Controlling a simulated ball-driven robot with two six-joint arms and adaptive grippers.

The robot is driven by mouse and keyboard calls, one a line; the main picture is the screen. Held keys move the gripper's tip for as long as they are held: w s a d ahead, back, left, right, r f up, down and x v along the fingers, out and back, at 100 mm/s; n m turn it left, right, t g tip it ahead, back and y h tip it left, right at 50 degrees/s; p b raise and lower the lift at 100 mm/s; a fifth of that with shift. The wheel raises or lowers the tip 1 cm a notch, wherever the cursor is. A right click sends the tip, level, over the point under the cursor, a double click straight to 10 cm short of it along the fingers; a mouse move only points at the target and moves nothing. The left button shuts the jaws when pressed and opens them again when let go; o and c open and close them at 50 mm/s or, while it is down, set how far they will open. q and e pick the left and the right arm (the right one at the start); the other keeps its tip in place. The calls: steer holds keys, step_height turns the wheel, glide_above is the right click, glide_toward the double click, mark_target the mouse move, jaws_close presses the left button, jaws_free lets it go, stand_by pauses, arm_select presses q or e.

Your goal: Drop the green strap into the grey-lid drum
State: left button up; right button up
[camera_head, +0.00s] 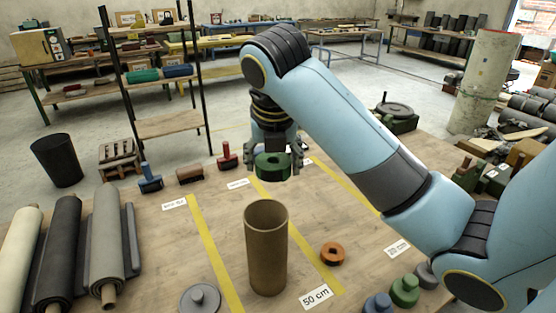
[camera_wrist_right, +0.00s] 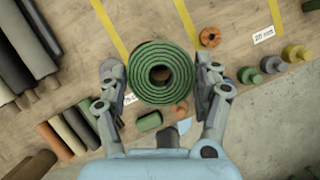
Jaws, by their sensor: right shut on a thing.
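The green strap (camera_head: 272,166) is a coiled roll with a hole in its middle. My right gripper (camera_head: 272,160) is shut on it and holds it in the air, behind and above a tall brown open drum (camera_head: 266,250). In the right wrist view the coil (camera_wrist_right: 161,72) sits between the two fingers, its spiral face toward the camera. A grey lid with a knob (camera_head: 200,298) lies on the table at the drum's front left. The drum's inside bottom is hidden, and I cannot make out the drum in the wrist view. My left gripper is not in view.
Large sheet rolls (camera_head: 105,245) lie at the left. A small orange roll (camera_head: 332,254) lies right of the drum. Green (camera_head: 405,291) and blue (camera_head: 378,304) knobbed lids stand at the front right. A red-handled tool (camera_head: 227,157) stands behind. Yellow lines cross the table.

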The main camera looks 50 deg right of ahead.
mark_target(274, 169)
step_height(274, 169, down, 4)
steer(key=shift+a+f, duration=0.1)
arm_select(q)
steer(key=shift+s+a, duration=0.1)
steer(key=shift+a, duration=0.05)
arm_select(e)
steer(key=shift+f, duration=0.75)
steer(key=o, duration=1.3)
steer(key=v, duration=0.7)
steer(key=shift+s+r, duration=0.1)
steer(key=shift+r, duration=0.15)
